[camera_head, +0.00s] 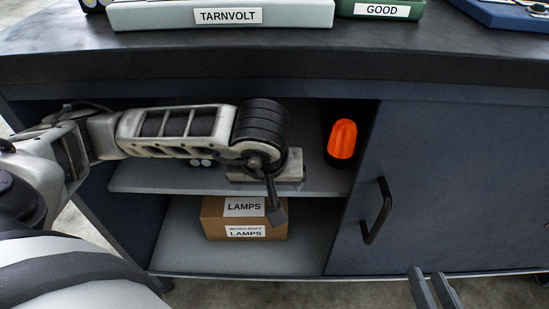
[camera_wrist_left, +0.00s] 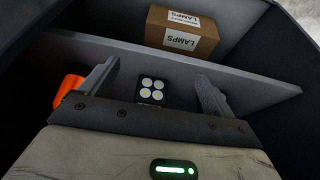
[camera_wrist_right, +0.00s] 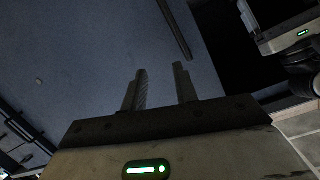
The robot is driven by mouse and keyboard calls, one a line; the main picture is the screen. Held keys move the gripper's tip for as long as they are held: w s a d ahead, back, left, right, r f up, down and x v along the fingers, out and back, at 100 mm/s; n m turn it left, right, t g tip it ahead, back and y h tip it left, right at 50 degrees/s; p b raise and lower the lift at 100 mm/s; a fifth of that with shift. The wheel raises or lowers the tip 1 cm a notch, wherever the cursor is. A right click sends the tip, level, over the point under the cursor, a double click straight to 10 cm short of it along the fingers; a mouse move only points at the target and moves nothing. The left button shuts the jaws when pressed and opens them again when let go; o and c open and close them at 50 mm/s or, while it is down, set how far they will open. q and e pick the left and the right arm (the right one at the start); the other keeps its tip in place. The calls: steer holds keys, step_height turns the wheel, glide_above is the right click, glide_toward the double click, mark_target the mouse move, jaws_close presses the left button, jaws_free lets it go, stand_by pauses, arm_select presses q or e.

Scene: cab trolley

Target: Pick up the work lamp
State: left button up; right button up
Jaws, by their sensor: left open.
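The work lamp, a small black block with four round white lights, is on the upper shelf in the left wrist view (camera_wrist_left: 151,90). In the head view only its lights (camera_head: 200,162) peek out under my left arm. My left gripper (camera_head: 275,198) is at the open cabinet bay, its fingers apart and empty. In the left wrist view the lamp appears between the fingertips (camera_wrist_left: 157,73), apart from both. My right gripper (camera_head: 433,280) is low in front of the closed door; its fingers (camera_wrist_right: 160,70) are apart with nothing between them.
An orange object (camera_head: 341,140) stands on the upper shelf (camera_head: 135,178), to the right. A cardboard box labelled LAMPS (camera_head: 215,220) sits on the lower shelf. The door (camera_head: 450,190) with a black handle (camera_head: 378,212) covers the right side. The worktop (camera_head: 400,45) overhangs above.

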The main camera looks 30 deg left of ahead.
arm_select(q)
steer(key=w+a, duration=0.2)
steer(key=w, duration=0.1)
steer(key=w+a+b, duration=0.1)
steer(key=w+a, duration=0.1)
steer(key=w, duration=0.1)
steer(key=w+a, duration=0.2)
steer(key=w, duration=0.1)
steer(key=shift+w+a, duration=0.1)
steer(key=shift+w, duration=0.3)
steer(key=b+x, duration=0.2)
steer(key=x, duration=0.2)
steer(key=shift+a+r, duration=0.1)
steer(key=shift+a, duration=0.05)
steer(key=shift+w+f, duration=0.2)
steer(key=shift+f, duration=0.15)
steer(key=shift+w+a+f, duration=0.1)
steer(key=shift+f, duration=0.05)
steer(key=c, duration=1.3)
arm_select(e)
steer(key=shift+w+a+r+m+t+y, duration=0.1)
steer(key=shift+a+r+m+t+y, duration=0.3)
steer(key=shift+a+r+m+y, duration=0.15)
